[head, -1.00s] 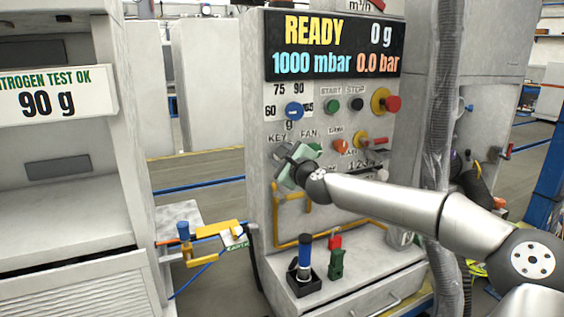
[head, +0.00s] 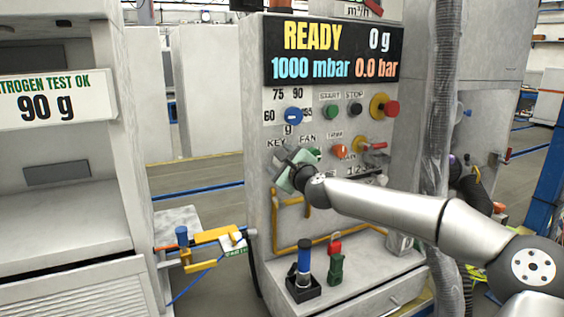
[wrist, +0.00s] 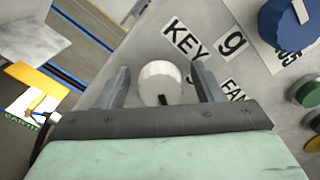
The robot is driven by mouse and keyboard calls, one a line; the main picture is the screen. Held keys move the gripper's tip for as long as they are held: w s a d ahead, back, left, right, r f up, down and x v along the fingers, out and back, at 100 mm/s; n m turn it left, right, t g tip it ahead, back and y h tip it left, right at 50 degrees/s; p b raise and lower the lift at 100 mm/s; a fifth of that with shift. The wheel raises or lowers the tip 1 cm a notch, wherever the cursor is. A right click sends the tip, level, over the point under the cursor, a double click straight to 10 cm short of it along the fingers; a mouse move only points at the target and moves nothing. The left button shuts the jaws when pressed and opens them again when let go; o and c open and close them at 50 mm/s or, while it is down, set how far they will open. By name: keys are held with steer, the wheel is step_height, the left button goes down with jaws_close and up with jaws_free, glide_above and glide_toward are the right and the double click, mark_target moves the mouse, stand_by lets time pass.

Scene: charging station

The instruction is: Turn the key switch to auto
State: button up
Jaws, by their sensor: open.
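The key switch (wrist: 160,83) is a round whitish knob with a dark mark at its lower edge, beside the KEY label (wrist: 184,40) in the wrist view. My gripper (wrist: 160,80) is open, with one finger on each side of the knob. I cannot tell whether either finger touches it; gaps show on both sides. In the head view my gripper (head: 289,168) is at the panel just below the KEY label (head: 276,143), and it hides the key switch there.
The blue dial (head: 293,116) sits above, and green (head: 331,112) and red (head: 391,108) buttons are to the right. The FAN label (wrist: 236,91) is close to the right finger. A blue-handled tool (head: 304,256) and a green-and-red item (head: 335,262) stand on the ledge below.

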steer(key=shift+s, duration=0.1)
steer(key=v, duration=1.7)
steer(key=shift+b, duration=0.45)
steer(key=shift+s, duration=0.15)
steer(key=s+a+f+n+g+p, duration=0.2)
steer(key=a+f+n+g+p, duration=0.25)
steer(key=f, duration=0.45)
steer(key=s+a+f+n+g+h+p, duration=0.1)
steer(key=s+f+n+g+h+p, duration=0.4)
steer(key=s+f+n, duration=0.55)
steer(key=s+d+r+n+g+h+p, duration=0.2)
steer(key=s+d+r+n, duration=0.1)
steer(key=s+d, duration=0.5)
steer(key=s+d+r+n+g+h+p, duration=0.1)
steer(key=s+d+r+n+g+p, duration=0.2)
steer(key=s+d, duration=0.6)
step_height(320, 180, up, 3)
steer(key=shift+s+f+g+h+p, duration=0.25)
steer(key=shift+s+g+h+p, duration=0.15)
steer(key=shift+s, duration=0.85)
